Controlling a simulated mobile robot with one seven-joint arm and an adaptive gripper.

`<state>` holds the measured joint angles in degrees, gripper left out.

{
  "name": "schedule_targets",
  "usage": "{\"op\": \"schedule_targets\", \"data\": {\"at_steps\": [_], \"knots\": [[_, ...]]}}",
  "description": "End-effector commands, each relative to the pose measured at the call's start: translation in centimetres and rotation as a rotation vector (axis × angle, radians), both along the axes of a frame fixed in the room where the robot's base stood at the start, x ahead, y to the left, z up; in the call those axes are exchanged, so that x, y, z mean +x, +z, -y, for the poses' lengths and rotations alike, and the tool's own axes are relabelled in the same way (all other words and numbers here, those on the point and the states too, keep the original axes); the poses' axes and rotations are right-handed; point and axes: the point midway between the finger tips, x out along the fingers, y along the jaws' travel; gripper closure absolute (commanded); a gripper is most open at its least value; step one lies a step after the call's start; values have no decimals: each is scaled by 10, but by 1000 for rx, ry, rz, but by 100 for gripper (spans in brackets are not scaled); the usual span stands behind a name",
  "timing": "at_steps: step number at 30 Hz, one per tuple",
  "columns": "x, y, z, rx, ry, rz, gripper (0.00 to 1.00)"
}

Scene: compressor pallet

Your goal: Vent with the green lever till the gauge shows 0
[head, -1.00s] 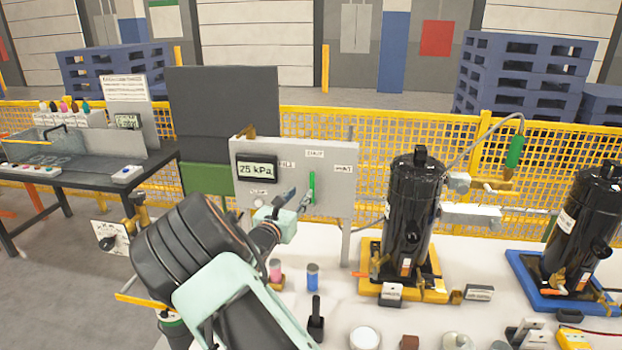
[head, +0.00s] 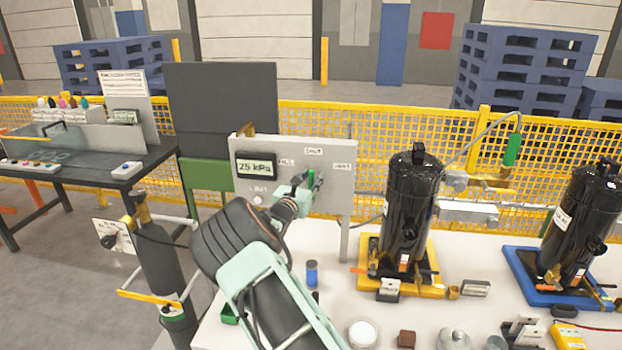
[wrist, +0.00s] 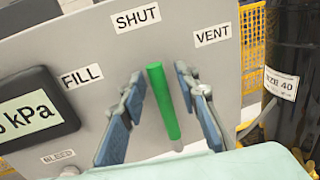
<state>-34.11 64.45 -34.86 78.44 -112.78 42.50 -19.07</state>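The green lever (wrist: 164,101) stands nearly upright on the grey panel (wrist: 100,60), pointing at the SHUT label (wrist: 137,18). The VENT label (wrist: 212,34) is to its right and the FILL label (wrist: 82,76) to its left. My gripper (wrist: 162,112) is open, with one finger on each side of the lever; I see gaps between the fingers and the lever. In the head view my gripper (head: 305,188) is at the panel and hides part of the lever (head: 311,179). The gauge (head: 256,167) reads 25 kPa; the wrist view shows only its right part.
A black compressor (head: 409,210) on a yellow base stands right of the panel, and another (head: 578,225) on a blue base is farther right. Small parts lie on the white table. A BLEED label (wrist: 58,156) is low on the panel.

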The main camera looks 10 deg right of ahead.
Motion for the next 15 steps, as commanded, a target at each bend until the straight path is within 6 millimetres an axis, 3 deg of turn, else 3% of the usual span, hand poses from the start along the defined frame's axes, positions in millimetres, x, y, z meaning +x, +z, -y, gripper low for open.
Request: {"op": "schedule_targets", "data": {"at_steps": [2,9,15], "knots": [[0,0,0,0,0,0,72],[0,0,0,0,0,0,98],[0,0,0,0,0,0,100]]}}
